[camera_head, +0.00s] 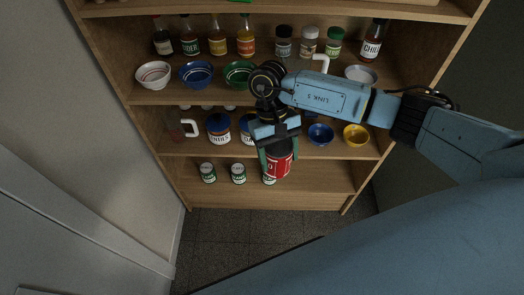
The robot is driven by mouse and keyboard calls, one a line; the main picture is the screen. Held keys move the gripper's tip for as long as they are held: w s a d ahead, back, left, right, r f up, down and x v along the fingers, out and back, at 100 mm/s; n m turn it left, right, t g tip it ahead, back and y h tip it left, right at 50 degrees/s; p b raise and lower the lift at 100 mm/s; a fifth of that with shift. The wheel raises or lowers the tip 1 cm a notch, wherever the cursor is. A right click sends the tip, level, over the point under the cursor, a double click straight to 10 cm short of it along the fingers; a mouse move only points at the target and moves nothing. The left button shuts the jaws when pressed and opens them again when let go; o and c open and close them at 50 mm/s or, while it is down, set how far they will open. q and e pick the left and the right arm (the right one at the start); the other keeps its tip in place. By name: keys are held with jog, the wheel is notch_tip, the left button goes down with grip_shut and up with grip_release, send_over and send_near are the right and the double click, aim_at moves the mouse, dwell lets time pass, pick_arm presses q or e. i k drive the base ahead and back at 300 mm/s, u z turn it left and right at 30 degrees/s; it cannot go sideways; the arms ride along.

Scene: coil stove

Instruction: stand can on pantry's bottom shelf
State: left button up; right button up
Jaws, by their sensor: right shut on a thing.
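A red can (280,166) is held in my right gripper (277,160), whose fingers are shut around it. The can hangs slightly tilted in front of the pantry's lower shelves and overlaps the bottom shelf in the picture. The pantry's bottom shelf (318,178) is a wooden board. On it stand several green and white cans, one at the left (208,172), one beside it (238,173), and one (268,179) partly hidden by my gripper and the red can. My left gripper is not in view.
The bottom shelf looks clear to the right of the red can. The shelf above holds jars (219,128), a blue bowl (320,134) and a yellow bowl (356,135). Higher up are more bowls (153,74) and bottles (216,38). A grey wall or door (60,180) stands left.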

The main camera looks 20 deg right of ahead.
aim_at(336, 184)
jog(key=z, duration=1)
